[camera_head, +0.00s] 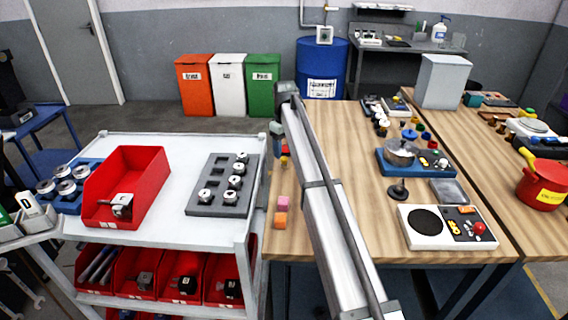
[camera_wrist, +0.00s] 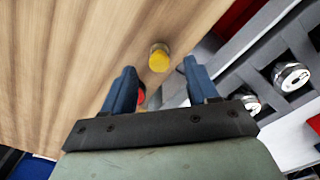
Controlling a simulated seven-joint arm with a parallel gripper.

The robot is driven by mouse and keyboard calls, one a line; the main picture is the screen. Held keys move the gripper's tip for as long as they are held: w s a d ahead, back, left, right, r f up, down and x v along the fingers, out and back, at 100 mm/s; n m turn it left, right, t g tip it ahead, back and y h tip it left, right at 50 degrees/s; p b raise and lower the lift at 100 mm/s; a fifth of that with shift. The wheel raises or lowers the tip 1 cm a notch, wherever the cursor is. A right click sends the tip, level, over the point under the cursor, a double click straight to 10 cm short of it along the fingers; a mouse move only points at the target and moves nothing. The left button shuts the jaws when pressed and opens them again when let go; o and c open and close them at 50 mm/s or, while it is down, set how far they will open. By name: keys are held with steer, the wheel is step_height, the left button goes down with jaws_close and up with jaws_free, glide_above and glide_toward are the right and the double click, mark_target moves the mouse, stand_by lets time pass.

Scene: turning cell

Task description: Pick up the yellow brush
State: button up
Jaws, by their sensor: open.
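A small yellow-topped round thing (camera_wrist: 159,56) stands on the wooden table in the wrist view, with a paler body under the top. It may be the yellow brush, but bristles do not show. In the head view a small yellow spot (camera_head: 284,161) shows near the table's left edge, beside my arm. My gripper (camera_wrist: 159,68) is open, with its two blue fingers apart and nothing held between them. The yellow thing appears beyond the fingertips, roughly midway between them. I cannot tell the height gap. My arm partly hides this area in the head view.
A red thing (camera_wrist: 140,96) shows partly between the fingers. Pink (camera_head: 283,203) and orange (camera_head: 280,220) blocks lie nearer on the table. A grey tray (camera_head: 201,209) with metal parts and a red bin (camera_head: 148,165) are on the white cart at left.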

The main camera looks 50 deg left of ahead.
mark_target(284, 157)
steer(key=shift+w+a+f, duration=0.1)
steer(key=shift+a+f, duration=0.05)
steer(key=shift+f, duration=1.2)
steer(key=shift+a+f, duration=0.1)
steer(key=shift+f, duration=1.2)
steer(key=shift+c, duration=0.3)
jaws_close()
